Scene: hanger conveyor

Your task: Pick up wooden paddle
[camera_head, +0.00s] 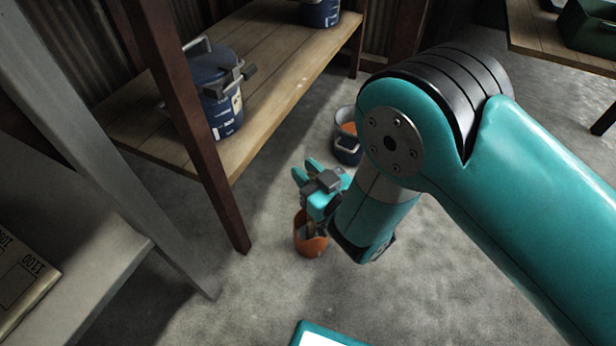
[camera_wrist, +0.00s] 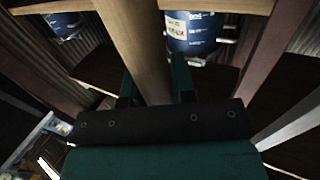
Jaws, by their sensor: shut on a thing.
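The wooden paddle (camera_wrist: 142,45) shows in the wrist view as a pale wooden shaft running from the top edge down between my fingers. My gripper (camera_wrist: 153,88) is shut on it, with one dark green finger on each side. In the head view my gripper (camera_head: 318,185) is low over the floor, just above and behind an orange pot. I cannot make out the paddle in the head view, and its far end is outside the wrist view.
The orange pot (camera_head: 310,241) stands on the concrete floor beneath my gripper. A dark pot with orange contents (camera_head: 347,148) is behind it. A wooden shelf (camera_head: 270,85) bears a blue lidded pot (camera_head: 214,97); its brown post (camera_head: 192,130) stands left of my gripper. Floor in front is mostly clear.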

